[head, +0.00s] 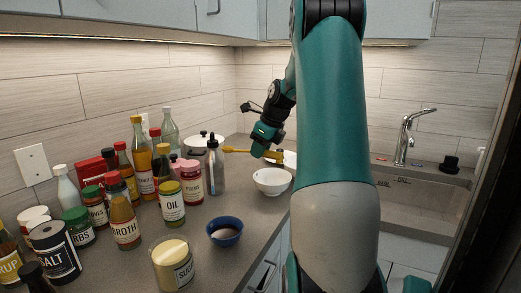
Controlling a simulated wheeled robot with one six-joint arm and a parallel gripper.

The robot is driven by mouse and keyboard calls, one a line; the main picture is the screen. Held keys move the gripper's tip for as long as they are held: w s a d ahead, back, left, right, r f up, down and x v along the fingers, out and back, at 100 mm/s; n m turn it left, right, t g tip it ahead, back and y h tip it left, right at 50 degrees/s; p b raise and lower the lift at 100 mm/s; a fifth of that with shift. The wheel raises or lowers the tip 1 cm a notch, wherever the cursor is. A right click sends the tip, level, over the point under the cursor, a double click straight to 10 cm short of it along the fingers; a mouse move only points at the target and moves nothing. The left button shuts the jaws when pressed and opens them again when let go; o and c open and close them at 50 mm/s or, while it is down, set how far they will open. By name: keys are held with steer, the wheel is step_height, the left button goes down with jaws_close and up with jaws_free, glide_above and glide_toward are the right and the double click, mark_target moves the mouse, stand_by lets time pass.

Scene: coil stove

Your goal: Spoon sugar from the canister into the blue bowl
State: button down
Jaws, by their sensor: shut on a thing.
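My gripper (264,150) is shut on a yellow-brown spoon (238,150), held roughly level above the counter at the back, near the white bowls. The gripper's fingers are small in view, and which end of the spoon is its bowl is hard to tell. The sugar canister (184,275) stands upright at the front of the counter, with a pale yellow top; I cannot tell whether that is a lid or sugar. My gripper is well behind both.
Several bottles and jars crowd the left, including an oil jar (172,211), a broth bottle (124,224) and a salt can (55,259). A grey bottle (214,172) and a white bowl (272,184) stand near the spoon. The sink (430,205) is at right. Counter around the blue bowl is clear.

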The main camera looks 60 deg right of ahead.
steer(key=shift+r+p, duration=3.05)
steer(key=shift+p, duration=1)
steer(key=shift+f, duration=0.1)
